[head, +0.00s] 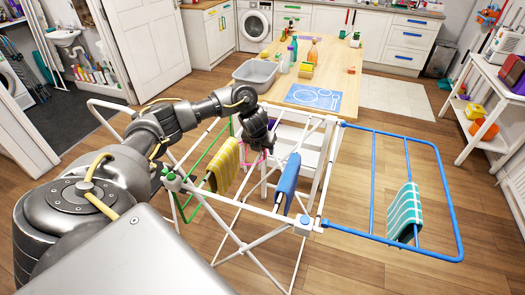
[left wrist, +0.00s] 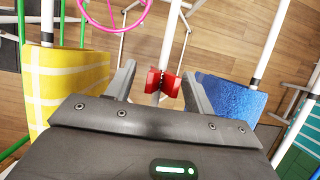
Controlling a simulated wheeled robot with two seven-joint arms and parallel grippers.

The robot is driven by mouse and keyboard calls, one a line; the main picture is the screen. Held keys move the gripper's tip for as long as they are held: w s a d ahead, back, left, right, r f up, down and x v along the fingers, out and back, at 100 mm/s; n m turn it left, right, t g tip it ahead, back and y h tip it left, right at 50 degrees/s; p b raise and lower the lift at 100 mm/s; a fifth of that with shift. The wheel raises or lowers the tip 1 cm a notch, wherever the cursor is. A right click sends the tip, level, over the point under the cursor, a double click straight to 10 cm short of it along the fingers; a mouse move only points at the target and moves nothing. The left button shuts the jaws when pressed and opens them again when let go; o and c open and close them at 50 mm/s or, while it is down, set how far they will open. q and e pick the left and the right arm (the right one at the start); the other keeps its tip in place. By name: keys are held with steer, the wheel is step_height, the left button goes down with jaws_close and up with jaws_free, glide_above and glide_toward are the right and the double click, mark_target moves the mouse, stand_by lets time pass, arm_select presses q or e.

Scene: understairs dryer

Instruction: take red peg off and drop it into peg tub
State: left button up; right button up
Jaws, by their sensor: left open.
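The red peg (left wrist: 163,88) is clipped on a white rail of the drying rack, between the yellow checked cloth (left wrist: 65,85) and the blue cloth (left wrist: 232,95) in the left wrist view. My left gripper (left wrist: 160,90) is open, with one finger on each side of the peg and a gap on both sides. In the head view my left gripper (head: 262,143) is over the rack between the two cloths, and it hides the peg. A grey tub (head: 240,80) stands on the wooden table; I cannot tell whether it is the peg tub. My right gripper is not in view.
The white rack has a blue side wing (head: 375,240) with a teal striped cloth (head: 405,212). A pink ring (left wrist: 115,15) is close by the rack. Bottles and a blue mat (head: 313,98) are on the table (head: 345,75). A white shelf cart stands at the right.

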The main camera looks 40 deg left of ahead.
arm_select(q)
steer(key=shift+w+a+f, duration=0.1)
steer(key=shift+w+f, duration=0.1)
steer(key=shift+f, duration=0.35)
steer(key=c, duration=1)
steer(key=shift+c, duration=0.4)
steer(key=shift+r, duration=0.15)
